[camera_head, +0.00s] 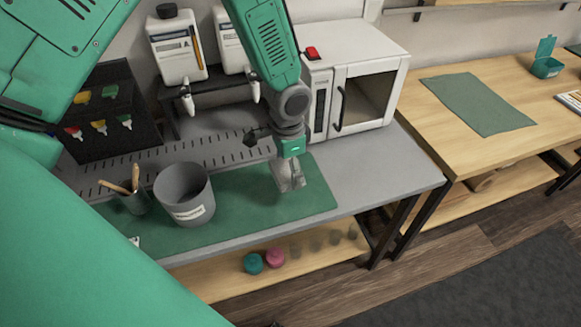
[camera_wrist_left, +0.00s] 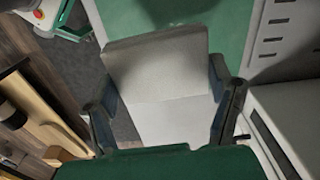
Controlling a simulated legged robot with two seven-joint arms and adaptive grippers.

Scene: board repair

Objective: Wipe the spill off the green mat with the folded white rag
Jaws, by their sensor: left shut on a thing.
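The green mat (camera_head: 240,205) lies on the grey bench top. My left gripper (camera_head: 288,168) is over the right part of the mat, pointing down. It is shut on the folded white rag (camera_head: 289,184), which shows as a pale block at or just above the mat. In the left wrist view the rag (camera_wrist_left: 158,62) sits between the two dark fingers, with the mat (camera_wrist_left: 215,30) beyond it. I cannot make out a spill on the visible mat; the rag, gripper and my arm hide parts of it. My right gripper is not in view.
A grey labelled bin (camera_head: 185,195) and a holder with wooden sticks (camera_head: 130,198) stand left of the gripper. A white oven-like box (camera_head: 350,80) stands behind right. Dispenser bottles (camera_head: 178,48) are on a rack at the back. The bench's front edge is close.

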